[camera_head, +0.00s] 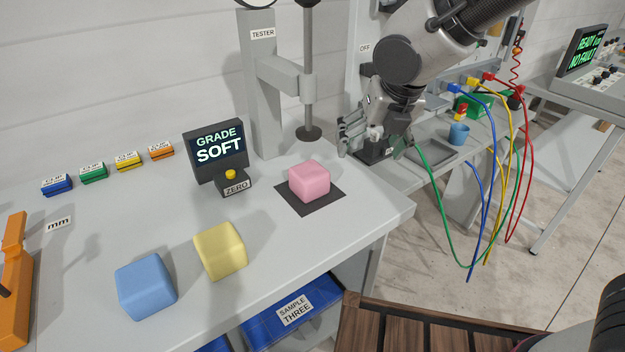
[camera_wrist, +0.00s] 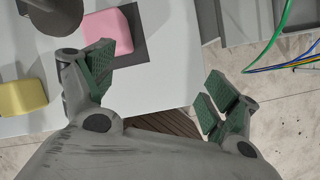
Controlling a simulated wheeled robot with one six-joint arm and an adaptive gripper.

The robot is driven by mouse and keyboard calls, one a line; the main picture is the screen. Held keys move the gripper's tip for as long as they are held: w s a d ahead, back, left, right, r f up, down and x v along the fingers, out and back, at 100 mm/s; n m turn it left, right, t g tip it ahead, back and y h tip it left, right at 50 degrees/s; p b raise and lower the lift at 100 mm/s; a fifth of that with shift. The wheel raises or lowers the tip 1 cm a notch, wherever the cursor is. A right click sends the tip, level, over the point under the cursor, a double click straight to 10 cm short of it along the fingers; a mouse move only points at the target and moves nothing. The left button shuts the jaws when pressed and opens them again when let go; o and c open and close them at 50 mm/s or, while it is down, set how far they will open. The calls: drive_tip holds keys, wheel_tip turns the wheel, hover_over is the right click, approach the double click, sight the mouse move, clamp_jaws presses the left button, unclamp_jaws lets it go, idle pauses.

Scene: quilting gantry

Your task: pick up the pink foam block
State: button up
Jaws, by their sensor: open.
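The pink foam block (camera_head: 309,181) sits on a dark square pad (camera_head: 318,206) on the table, under the tester's round foot (camera_head: 309,133) and apart from it. In the wrist view the pink block (camera_wrist: 107,36) is at the upper left, partly behind the left finger. My gripper (camera_head: 372,147) is to the right of the block and behind it in the head view, near the table's right edge. In the wrist view my gripper (camera_wrist: 160,90) has its fingers wide apart, with nothing between them but table edge and floor below.
A yellow block (camera_head: 220,251) and a blue block (camera_head: 147,287) lie at the table's front. The tester's post (camera_head: 263,90) and a "GRADE SOFT" display (camera_head: 217,151) stand behind the pad.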

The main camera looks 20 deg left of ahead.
sight(318, 177)
drive_tip(key=a+f+n, duration=0.2)
drive_tip(key=a+f, duration=0.1)
drive_tip(key=s+a+f+n, duration=0.1)
drive_tip(key=a+f+n, duration=0.1)
drive_tip(key=a+f, duration=0.1)
drive_tip(key=s+a+f+n, duration=0.1)
drive_tip(key=a+f, duration=0.2)
drive_tip(key=shift+a+f+n+g+y, duration=0.3)
drive_tip(key=shift+a+f+n, duration=0.05)
drive_tip(key=shift+a+n, duration=0.05)
drive_tip(key=shift+c, duration=0.3)
drive_tip(key=c, duration=0.8)
drive_tip(key=shift+r, duration=0.15)
